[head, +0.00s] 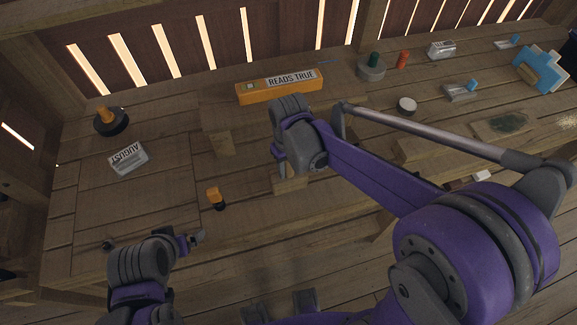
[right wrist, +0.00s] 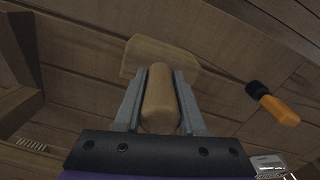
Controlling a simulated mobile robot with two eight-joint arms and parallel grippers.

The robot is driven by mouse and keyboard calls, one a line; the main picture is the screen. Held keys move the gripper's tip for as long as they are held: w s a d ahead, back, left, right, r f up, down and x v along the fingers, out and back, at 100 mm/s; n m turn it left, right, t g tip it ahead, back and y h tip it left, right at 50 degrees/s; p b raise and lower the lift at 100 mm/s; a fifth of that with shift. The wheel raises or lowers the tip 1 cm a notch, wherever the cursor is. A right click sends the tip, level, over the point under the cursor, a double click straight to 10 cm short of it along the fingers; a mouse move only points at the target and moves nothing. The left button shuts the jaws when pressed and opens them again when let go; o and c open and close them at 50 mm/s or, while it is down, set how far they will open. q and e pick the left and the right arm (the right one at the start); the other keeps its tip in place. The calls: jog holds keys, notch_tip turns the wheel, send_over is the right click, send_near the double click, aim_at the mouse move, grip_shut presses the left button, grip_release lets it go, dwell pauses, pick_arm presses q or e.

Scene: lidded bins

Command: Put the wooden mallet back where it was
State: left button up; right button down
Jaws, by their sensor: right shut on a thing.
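The wooden mallet is in my right gripper. In the right wrist view its rounded handle (right wrist: 160,98) lies between the two grey fingers, and its pale block head (right wrist: 160,55) is beyond the fingertips. In the head view my right gripper (head: 287,166) is over the front part of the bench, with part of the mallet head (head: 290,185) showing just below it. I cannot tell whether the head touches the bench. My left gripper (head: 190,240) is low at the left, by the bench's front edge; its jaw opening is unclear.
A wooden block (head: 217,135), an orange level marked READS TRUE (head: 280,86), an AUGUST block (head: 128,158) and an orange-knobbed dark disc (head: 110,122) are on the bench (head: 170,200). Several items crowd the right side.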

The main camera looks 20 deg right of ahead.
jog(key=shift+f, duration=0.1)
jog(key=shift+f, duration=0.15)
jog(key=shift+c, duration=2.4)
grip_release()
jog(key=shift+r, duration=0.25)
notch_tip(320, 180, up, 12)
jog(key=shift+f+p, duration=0.1)
jog(key=shift+p, duration=0.45)
jog(key=s+d+f+m+t, duration=0.1)
jog(key=s+d+f+t, duration=0.1)
jog(key=s, duration=0.4)
jog(key=s+d+f+m+t, duration=0.2)
jog(key=s+d+f+t, duration=0.1)
jog(key=s, duration=0.4)
jog(key=shift+d+f+t, duration=0.3)
jog(key=shift+d+f, duration=0.5)
jog(key=shift+f, duration=0.1)
